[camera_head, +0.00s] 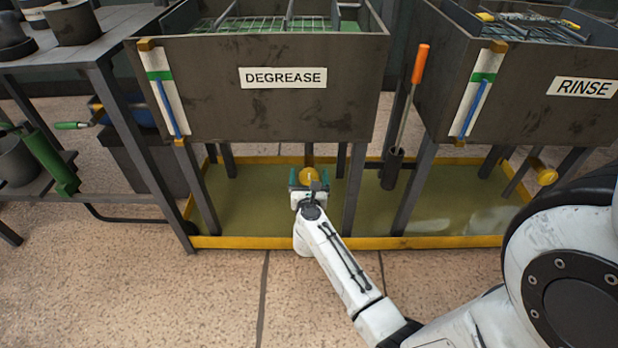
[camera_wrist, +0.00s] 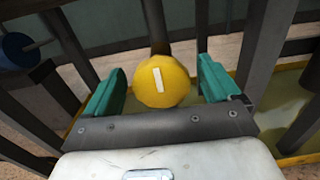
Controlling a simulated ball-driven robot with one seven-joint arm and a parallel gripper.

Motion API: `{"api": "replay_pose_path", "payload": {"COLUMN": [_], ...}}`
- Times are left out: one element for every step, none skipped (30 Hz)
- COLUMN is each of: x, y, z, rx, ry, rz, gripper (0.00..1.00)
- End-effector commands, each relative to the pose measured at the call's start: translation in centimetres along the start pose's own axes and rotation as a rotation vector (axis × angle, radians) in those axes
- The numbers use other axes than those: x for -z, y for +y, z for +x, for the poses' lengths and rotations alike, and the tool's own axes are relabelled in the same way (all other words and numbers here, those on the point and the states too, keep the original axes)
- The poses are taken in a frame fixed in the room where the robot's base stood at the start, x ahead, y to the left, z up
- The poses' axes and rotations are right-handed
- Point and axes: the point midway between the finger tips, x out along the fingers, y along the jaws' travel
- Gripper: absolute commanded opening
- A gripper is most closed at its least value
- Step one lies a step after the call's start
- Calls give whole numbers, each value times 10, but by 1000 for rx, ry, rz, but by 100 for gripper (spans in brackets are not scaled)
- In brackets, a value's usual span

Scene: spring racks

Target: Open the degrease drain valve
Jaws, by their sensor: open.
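The degrease tank (camera_head: 262,95) is a dark metal box on legs with a white DEGREASE label. Its drain valve has a round yellow knob (camera_head: 308,176) under the tank, above the green tray floor. In the wrist view the yellow knob (camera_wrist: 165,82) carries a white bar mark, tilted slightly from vertical. My gripper (camera_wrist: 162,88) is open with its green fingers on either side of the knob. In the head view my gripper (camera_head: 307,180) partly covers the knob.
The RINSE tank (camera_head: 540,90) stands to the right with its own yellow knob (camera_head: 545,173). An orange-handled tool (camera_head: 419,65) stands between the tanks. A yellow-rimmed tray (camera_head: 270,242) lies under both. Tank legs (camera_head: 355,190) flank my gripper. A dark rack (camera_head: 125,120) stands left.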

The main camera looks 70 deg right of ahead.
Motion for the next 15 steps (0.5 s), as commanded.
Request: {"api": "replay_pose_path", "payload": {"x": [0, 0, 0, 0, 0, 0, 0, 0, 0, 0, 0, 0, 0, 0, 0], "y": [0, 0, 0, 0, 0, 0, 0, 0, 0, 0, 0, 0, 0, 0, 0], "z": [3, 4, 4, 4, 5, 5, 5, 5, 5, 5, 5, 5, 5, 4, 4], "rx": [0, -1, -1, -1, -1, -1, -1, -1, -1, -1, -1, -1, -1, -1, -1], "ry": [0, 0, 1, 1, 1, 1, 1, 1, 1, 1, 1, 0, 0, 0, 0], "rz": [0, 0, -1, -1, -1, -1, -1, -1, -1, -1, -1, -1, -1, -1, -1], "gripper": [89, 89, 89, 89, 89, 89, 89, 89, 89, 89, 88, 85, 82, 79, 75]}}
